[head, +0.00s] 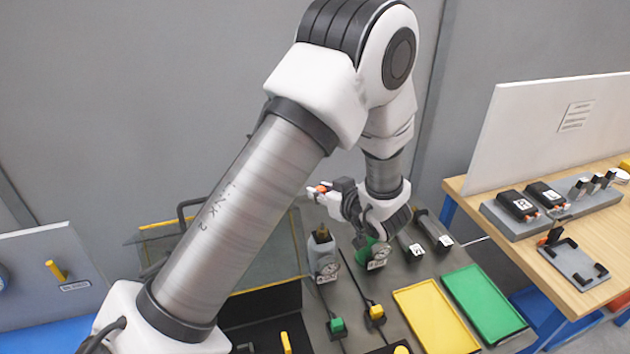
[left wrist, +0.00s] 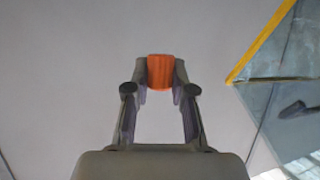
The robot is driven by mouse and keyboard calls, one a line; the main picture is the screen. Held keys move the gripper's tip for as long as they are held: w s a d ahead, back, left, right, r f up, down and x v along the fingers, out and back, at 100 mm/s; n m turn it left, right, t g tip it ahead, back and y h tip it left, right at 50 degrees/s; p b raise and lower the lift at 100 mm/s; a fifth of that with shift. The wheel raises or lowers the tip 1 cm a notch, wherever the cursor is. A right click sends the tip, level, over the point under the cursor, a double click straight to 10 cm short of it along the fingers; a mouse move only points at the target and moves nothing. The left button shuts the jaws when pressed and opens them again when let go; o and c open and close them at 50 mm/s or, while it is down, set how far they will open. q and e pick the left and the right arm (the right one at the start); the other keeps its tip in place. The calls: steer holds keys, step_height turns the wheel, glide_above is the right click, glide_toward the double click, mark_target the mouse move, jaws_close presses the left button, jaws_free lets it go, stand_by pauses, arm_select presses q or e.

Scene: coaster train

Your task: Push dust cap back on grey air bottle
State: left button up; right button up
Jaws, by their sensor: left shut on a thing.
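My left gripper (head: 327,191) is above and behind the bottles, pointing left. It is shut on an orange piece, which looks like the dust cap (head: 321,188). In the left wrist view the orange dust cap (left wrist: 160,71) is between the fingertips of the left gripper (left wrist: 160,80), against a plain grey background. The grey air bottle (head: 323,260) stands upright on the dark bench, with a darker top and a label low on its front. The cap is above the bottle's top and apart from it. My right gripper is not in view.
A green bottle (head: 376,254) stands right of the grey one, under my left wrist. Yellow (head: 437,318) and green (head: 484,302) trays lie in front right. Green (head: 337,325) and yellow (head: 376,312) cable-end blocks lie nearer. A wooden table (head: 595,240) is at right.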

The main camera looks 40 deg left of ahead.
mark_target(323, 224)
arm_select(q)
steer(key=shift+d+f+b, duration=0.3)
steer(key=shift+f+b, duration=0.15)
steer(key=shift+f, duration=0.35)
steer(key=f+b, duration=0.2)
steer(key=shift+s+d+f, duration=0.1)
steer(key=shift+d+f, duration=0.1)
steer(key=shift+f, duration=0.15)
steer(key=shift+f+t+b, duration=0.3)
steer(key=shift+f, duration=0.3)
steer(key=shift+a+f, duration=0.1)
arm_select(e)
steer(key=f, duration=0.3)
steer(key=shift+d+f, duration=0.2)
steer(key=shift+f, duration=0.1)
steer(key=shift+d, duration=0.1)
arm_select(q)
steer(key=shift+p, duration=0.55)
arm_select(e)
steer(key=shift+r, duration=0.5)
